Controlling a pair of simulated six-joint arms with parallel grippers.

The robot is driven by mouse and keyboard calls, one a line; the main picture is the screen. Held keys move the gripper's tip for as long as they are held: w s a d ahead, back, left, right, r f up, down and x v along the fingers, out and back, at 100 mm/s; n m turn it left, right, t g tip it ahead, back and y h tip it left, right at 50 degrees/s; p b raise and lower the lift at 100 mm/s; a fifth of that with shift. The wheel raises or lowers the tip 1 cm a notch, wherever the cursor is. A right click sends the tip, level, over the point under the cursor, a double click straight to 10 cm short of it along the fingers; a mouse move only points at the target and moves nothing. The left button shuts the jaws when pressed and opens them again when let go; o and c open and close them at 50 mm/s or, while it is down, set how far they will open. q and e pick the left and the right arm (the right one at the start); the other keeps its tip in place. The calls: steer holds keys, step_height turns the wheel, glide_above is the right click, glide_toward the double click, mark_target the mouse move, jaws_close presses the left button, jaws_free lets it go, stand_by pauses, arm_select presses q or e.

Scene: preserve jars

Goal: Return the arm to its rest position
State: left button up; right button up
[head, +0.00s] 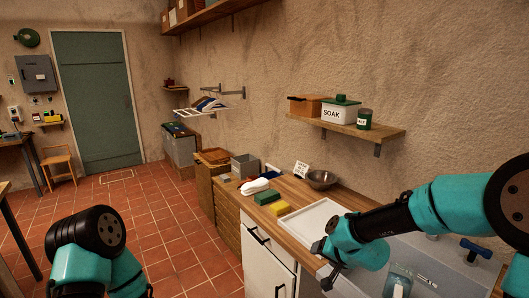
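My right arm reaches in from the right over the counter and sink. Its gripper (322,265) is at the counter's front edge, left of the sink and in front of a white tray (305,228). The fingers are small and dark here, and I cannot tell whether they are open or shut. I see nothing clearly held in them. My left arm shows only as teal and black links at the bottom left; its gripper is out of view.
On the wooden counter are a yellow sponge (279,209), a green block (266,197), a white cloth-like item (254,187) and a metal bowl (321,179). A wall shelf (345,127) holds a SOAK box (340,113). The tiled floor (165,235) is open at left.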

steer(key=s+d+f+n+g, duration=0.1)
steer(key=s+d+f+g, duration=0.1)
steer(key=s+f, duration=1)
steer(key=s+d+f+g, duration=0.2)
steer(key=s+f+g, duration=0.3)
steer(key=s+f, duration=0.7)
step_height(320, 180, down, 8)
steer(key=shift+s+d+r+n+h, duration=0.15)
steer(key=shift+s+n+h, duration=0.15)
steer(key=shift+s+n, duration=0.1)
